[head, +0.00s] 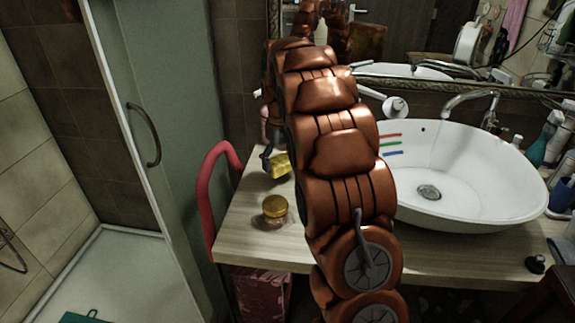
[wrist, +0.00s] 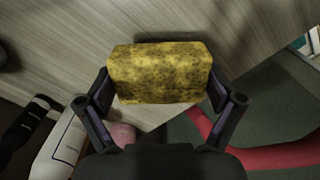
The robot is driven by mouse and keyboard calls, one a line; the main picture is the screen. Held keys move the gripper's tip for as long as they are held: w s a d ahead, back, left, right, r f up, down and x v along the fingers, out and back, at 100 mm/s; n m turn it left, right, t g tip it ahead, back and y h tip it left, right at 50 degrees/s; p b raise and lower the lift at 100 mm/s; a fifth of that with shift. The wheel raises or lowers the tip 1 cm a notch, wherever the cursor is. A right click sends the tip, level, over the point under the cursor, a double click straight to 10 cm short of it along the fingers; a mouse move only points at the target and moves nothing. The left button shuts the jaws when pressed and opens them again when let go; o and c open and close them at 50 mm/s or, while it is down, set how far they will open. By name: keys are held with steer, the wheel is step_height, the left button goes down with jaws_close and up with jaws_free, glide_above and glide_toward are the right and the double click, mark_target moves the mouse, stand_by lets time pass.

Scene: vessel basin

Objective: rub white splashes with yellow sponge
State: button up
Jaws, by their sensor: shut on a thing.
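The yellow sponge (wrist: 158,72) has dark speckles and is held between the two black fingers of my gripper (wrist: 160,88) in the wrist view. In the head view the sponge (head: 279,166) is over the left part of the counter, left of my arm. Whether it touches the counter is unclear. My gripper (head: 272,158) is partly hidden behind my arm there. I cannot make out white splashes in either view. The white basin (head: 465,190) has red, green and blue streaks (head: 391,145) on its inner left wall.
A gold-lidded jar (head: 275,208) stands on the wooden counter (head: 250,240) in front of the sponge. A red curved rail (head: 208,195) rises at the counter's left edge. The tap (head: 470,97) reaches over the basin. Bottles (head: 550,140) crowd the right. A mirror (head: 420,45) is behind.

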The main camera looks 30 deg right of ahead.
steer(key=shift+r+p, duration=0.6)
steer(key=shift+r, duration=1.7)
